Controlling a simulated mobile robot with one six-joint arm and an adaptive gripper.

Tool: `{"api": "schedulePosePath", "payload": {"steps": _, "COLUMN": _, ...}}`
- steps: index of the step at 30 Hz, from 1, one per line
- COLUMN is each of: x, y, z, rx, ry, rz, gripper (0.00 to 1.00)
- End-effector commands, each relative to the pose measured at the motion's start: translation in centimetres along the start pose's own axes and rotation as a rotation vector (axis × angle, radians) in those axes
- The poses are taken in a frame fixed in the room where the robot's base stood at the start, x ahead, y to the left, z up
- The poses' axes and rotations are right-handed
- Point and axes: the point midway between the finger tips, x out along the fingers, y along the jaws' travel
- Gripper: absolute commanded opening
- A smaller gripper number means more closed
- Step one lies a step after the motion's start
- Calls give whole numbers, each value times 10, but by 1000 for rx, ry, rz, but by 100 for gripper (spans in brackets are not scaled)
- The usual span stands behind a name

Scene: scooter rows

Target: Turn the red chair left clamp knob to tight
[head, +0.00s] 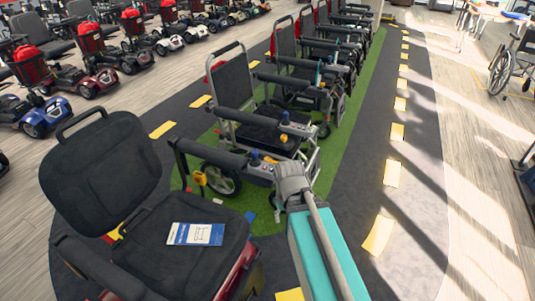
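The red chair, a dark powered chair with a black back (100,172) and black seat, stands at the front left; a little red body shows below its seat. Its far armrest (212,154) appears to be the left one. A small orange-yellow knob (200,178) hangs below that armrest and looks like the left clamp knob; its setting is too small to read. My gripper (285,180) is at the end of my teal and grey arm, to the right of the armrest's front end and apart from the knob. Its fingers cannot be made out.
A joystick box (258,162) sits at the armrest's front. A blue-and-white card (196,234) lies on the seat. Another chair (235,85) stands close behind on green carpet (262,218), followed by a row of more. Scooters (98,50) line the left. The dark aisle (400,225) at right is clear.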

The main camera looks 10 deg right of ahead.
Motion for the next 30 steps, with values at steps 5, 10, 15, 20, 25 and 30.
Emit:
{"api": "schedulePosePath", "payload": {"steps": 5, "x": 0, "y": 0, "z": 0, "rx": 0, "ry": 0, "rz": 0, "gripper": 63}}
{"api": "schedulePosePath", "payload": {"steps": 10, "x": 0, "y": 0, "z": 0, "rx": 0, "ry": 0, "rz": 0, "gripper": 63}}
{"api": "schedulePosePath", "payload": {"steps": 15, "x": -2, "y": 0, "z": -3, "rx": -4, "ry": 0, "rz": 0, "gripper": 63}}
{"api": "schedulePosePath", "payload": {"steps": 20, "x": -11, "y": 0, "z": -20, "rx": -32, "ry": 0, "rz": 0, "gripper": 63}}
{"api": "schedulePosePath", "payload": {"steps": 25, "x": -33, "y": -1, "z": -62, "rx": -110, "ry": 0, "rz": 0, "gripper": 63}}
{"api": "schedulePosePath", "payload": {"steps": 30, "x": -64, "y": -1, "z": -123, "rx": -226, "ry": 0, "rz": 0, "gripper": 63}}
